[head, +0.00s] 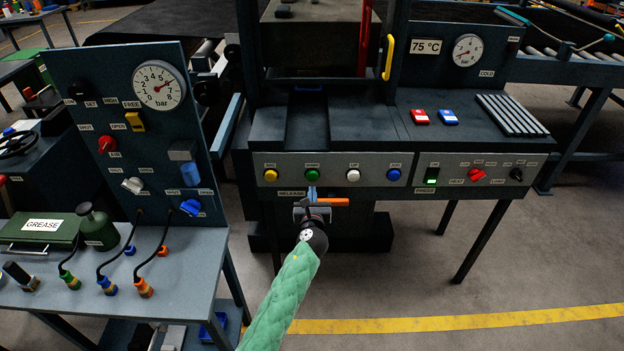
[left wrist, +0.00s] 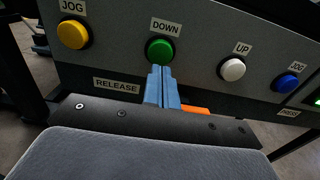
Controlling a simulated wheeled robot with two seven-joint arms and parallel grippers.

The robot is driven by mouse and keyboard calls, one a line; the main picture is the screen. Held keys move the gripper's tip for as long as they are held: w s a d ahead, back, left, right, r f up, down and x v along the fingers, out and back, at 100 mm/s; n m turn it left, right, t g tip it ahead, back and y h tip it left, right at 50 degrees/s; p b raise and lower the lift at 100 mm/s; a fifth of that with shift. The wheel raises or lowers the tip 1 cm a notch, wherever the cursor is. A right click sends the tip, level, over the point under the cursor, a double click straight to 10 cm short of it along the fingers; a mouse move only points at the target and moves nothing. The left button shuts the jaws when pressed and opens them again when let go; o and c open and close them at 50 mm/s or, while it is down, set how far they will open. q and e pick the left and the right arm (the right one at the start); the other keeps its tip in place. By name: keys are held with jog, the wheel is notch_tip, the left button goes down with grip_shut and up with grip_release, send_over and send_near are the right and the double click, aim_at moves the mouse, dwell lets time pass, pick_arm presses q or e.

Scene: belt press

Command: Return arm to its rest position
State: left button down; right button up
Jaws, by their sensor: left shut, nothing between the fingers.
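My left arm, in a green sleeve, reaches in from the bottom of the head view. My left gripper (head: 312,192) is shut and empty in front of the press control panel (head: 333,161). In the left wrist view its blue fingers (left wrist: 163,88) point at the green DOWN button (left wrist: 159,50) and overlap its lower edge. I cannot tell whether they touch it. An orange lever (head: 333,202) beside the RELEASE label shows just right of the fingers, partly hidden behind the gripper. My right gripper is not in view.
The panel also carries a yellow button (head: 270,175), a white button (head: 353,175) and a blue button (head: 393,175). A gauge board (head: 132,120) and a bench with a grease box (head: 41,231) stand on the left. Open floor with a yellow line (head: 450,320) lies front right.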

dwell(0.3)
